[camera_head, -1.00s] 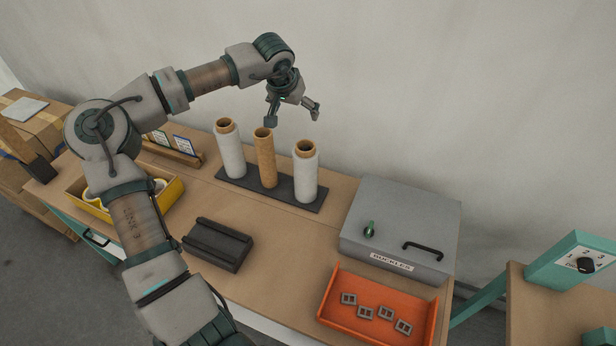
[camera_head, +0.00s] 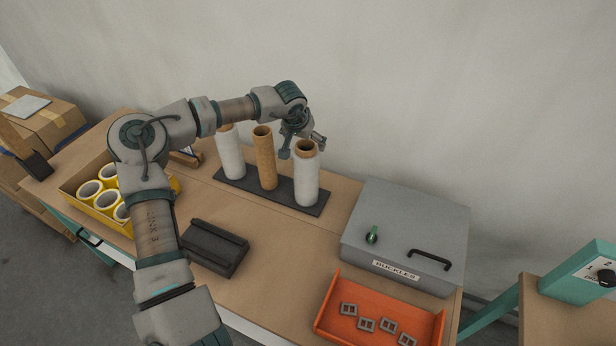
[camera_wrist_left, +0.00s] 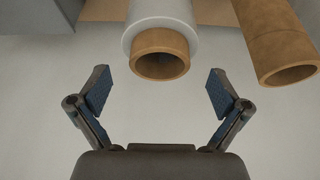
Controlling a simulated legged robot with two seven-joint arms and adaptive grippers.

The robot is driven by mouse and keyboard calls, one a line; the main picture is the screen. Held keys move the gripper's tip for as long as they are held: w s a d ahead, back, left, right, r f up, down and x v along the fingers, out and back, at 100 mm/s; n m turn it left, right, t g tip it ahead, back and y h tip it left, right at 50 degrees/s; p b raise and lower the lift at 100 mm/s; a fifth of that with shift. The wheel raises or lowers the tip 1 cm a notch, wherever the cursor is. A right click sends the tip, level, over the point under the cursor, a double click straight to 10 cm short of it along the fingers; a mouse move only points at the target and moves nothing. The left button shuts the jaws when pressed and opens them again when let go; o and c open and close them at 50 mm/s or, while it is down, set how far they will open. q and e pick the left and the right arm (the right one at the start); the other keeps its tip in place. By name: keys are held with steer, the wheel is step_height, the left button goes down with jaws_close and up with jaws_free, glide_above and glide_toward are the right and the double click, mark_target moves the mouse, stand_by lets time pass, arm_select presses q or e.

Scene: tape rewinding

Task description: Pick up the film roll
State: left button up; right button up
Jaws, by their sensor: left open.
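Two white film rolls stand upright on a dark base plate (camera_head: 230,181): a left one (camera_head: 230,155) and a right one (camera_head: 306,176). A bare brown tube (camera_head: 264,160) stands between them. My left gripper (camera_head: 304,147) is open and empty at the top of the right roll. In the left wrist view the open fingers (camera_wrist_left: 158,93) are spread to either side of the end of a white roll (camera_wrist_left: 160,22), with its brown core facing the gripper. The roll is not between the pads. The brown tube also shows there at the right (camera_wrist_left: 277,45). My right gripper is not in view.
A grey box labelled BUCKLES (camera_head: 405,235) stands right of the rolls, with an orange tray (camera_head: 335,322) of buckles in front. A dark block (camera_head: 214,248) lies in front of the rolls. A yellow box (camera_head: 82,203) of tape rolls is at left. A wall rises behind.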

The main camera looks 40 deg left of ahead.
mark_target(306, 174)
arm_select(q)
steer(key=x, duration=0.6)
steer(key=shift+s+f+b, duration=0.15)
steer(key=shift+b, duration=0.15)
steer(key=shift+s+d, duration=0.1)
steer(key=shift+c, duration=0.5)
steer(key=c, duration=1.5)
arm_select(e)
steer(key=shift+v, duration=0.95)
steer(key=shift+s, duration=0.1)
